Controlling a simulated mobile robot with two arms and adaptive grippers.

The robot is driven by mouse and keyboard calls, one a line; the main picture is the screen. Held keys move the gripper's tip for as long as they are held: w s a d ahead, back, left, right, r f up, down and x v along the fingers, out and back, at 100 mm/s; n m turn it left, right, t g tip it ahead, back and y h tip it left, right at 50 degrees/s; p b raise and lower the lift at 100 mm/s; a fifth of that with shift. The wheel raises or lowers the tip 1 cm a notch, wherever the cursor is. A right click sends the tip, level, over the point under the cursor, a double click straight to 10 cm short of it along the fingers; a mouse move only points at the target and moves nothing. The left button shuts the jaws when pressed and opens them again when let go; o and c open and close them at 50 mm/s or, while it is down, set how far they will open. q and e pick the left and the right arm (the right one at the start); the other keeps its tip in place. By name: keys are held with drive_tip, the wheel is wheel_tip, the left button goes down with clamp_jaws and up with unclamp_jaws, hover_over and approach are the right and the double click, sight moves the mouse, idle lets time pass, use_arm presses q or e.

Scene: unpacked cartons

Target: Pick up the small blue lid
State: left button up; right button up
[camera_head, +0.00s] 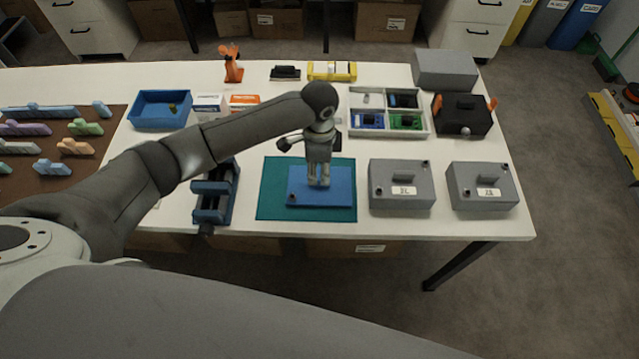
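The small blue lid (340,198) is a flat rectangle lying on a teal mat (267,205) near the middle of the table's front. A small dark spot shows at its front left corner. My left gripper (319,183) points straight down over the middle of the lid, with its fingertips at or just above the surface. The fingers look close together. They hide the middle of the lid, so I cannot tell whether they touch or hold anything there. My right gripper is not in view.
Two grey lidded boxes (402,195) (483,198) stand right of the mat, and a dark blue vise (212,200) stands left. Behind are a divided white tray (390,132), a black box (455,122) and a blue bin (150,122). The table (509,228) ends just in front.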

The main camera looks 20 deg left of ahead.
sight(319, 180)
use_arm(q)
wheel_tip(319, 180, down, 5)
drive_tip(key=shift+w+p, duration=0.15)
drive_tip(key=shift+p, duration=0.45)
clamp_jaws()
